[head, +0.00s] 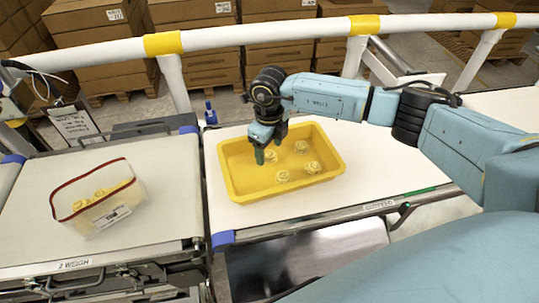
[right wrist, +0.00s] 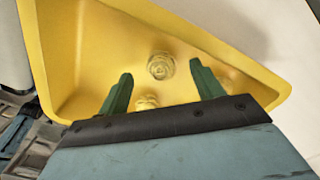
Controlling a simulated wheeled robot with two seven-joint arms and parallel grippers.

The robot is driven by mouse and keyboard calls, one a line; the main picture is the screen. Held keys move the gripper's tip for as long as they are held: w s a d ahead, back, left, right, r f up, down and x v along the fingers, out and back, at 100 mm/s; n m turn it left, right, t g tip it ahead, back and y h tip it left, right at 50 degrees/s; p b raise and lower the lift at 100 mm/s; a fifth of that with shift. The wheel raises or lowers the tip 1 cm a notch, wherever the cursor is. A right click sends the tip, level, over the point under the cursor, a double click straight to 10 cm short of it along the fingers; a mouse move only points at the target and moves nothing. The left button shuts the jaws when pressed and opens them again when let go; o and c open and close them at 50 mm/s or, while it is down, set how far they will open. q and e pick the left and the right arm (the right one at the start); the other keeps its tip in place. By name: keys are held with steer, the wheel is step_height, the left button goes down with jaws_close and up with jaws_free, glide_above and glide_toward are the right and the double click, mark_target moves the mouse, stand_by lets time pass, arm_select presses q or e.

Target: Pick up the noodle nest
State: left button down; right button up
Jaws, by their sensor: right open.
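Several pale yellow noodle nests sit apart in a yellow tray (head: 240,183): one at the back right (head: 302,146), one at the right (head: 312,167), one at the front (head: 283,177) and one beside my gripper (head: 271,156). My right gripper (head: 266,148) is open over the tray's left part, pointing down. In the right wrist view its two green fingers (right wrist: 161,86) stand wide apart, with one nest (right wrist: 161,65) beyond and between the tips. Another nest (right wrist: 147,102) is partly hidden by the gripper body. The left gripper is not in view.
A clear red-edged bag (head: 97,198) with yellow nests inside lies on the left belt (head: 170,205). The tray stands on the right belt (head: 400,170). A white rail (head: 285,31) with yellow bands runs behind, and stacked cartons (head: 100,28) stand beyond it.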

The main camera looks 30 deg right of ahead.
steer(key=shift+f, duration=1.05)
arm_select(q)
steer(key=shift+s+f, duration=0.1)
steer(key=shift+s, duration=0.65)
arm_select(e)
steer(key=c, duration=1.1)
steer(key=shift+o, duration=0.2)
